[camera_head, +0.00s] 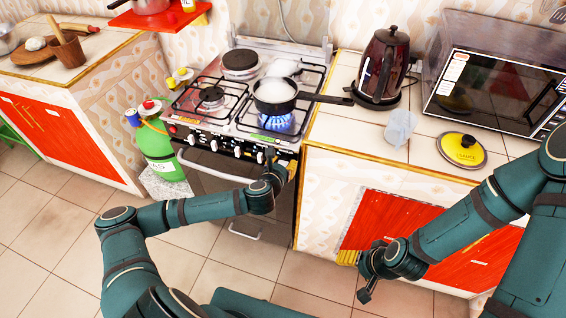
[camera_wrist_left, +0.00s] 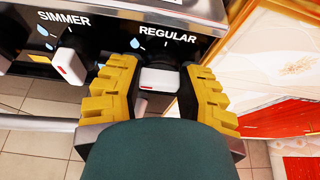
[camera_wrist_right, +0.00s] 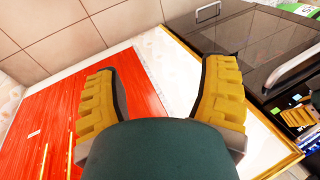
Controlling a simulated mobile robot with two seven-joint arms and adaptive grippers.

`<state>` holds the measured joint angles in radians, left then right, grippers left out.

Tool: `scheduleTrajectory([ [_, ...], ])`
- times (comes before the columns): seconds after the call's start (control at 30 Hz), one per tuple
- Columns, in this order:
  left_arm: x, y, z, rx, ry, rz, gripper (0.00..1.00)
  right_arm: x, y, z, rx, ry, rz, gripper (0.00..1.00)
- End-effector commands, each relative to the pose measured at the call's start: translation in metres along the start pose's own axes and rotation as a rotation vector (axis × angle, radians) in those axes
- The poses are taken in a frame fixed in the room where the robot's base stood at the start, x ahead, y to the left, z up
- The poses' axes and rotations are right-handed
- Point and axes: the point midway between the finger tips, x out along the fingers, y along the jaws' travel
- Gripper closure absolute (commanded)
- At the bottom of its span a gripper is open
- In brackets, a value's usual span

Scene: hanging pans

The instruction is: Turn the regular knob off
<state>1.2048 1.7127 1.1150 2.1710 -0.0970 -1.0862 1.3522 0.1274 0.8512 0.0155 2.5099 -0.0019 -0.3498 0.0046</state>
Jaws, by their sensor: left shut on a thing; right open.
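The regular knob (camera_wrist_left: 160,80), white-faced under the label REGULAR, sits on the stove's front panel in the left wrist view. My left gripper (camera_wrist_left: 161,70) has its yellow fingers on either side of this knob and is shut on it. In the head view my left gripper (camera_head: 274,168) is at the right end of the knob row and hides the knob. A blue flame (camera_head: 276,122) burns under the black pan (camera_head: 275,95) on the front right burner. My right gripper (camera_wrist_right: 162,72) is open and empty, in front of the red cabinet door.
The simmer knob (camera_wrist_left: 72,66) is just left of the held knob. A counter with a dark kettle (camera_head: 385,65), a clear cup (camera_head: 400,127) and a microwave (camera_head: 500,85) stands right of the stove. A green gas bottle (camera_head: 158,145) is at left.

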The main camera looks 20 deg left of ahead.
Motion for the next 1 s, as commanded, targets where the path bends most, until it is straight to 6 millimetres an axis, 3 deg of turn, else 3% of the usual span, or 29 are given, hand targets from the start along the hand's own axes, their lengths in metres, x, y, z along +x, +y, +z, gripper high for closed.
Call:
scheduleTrajectory([
  [0.5,0.0,-0.003,0.004,0.391,-0.002,0.161,0.98,-0.037,-0.014,-0.009,0.007,0.017,0.002,0.29],
  [1.0,0.001,-0.004,0.002,0.83,-0.005,0.345,0.98,-0.055,-0.02,-0.018,0.014,0.037,0.004,0.29],
])
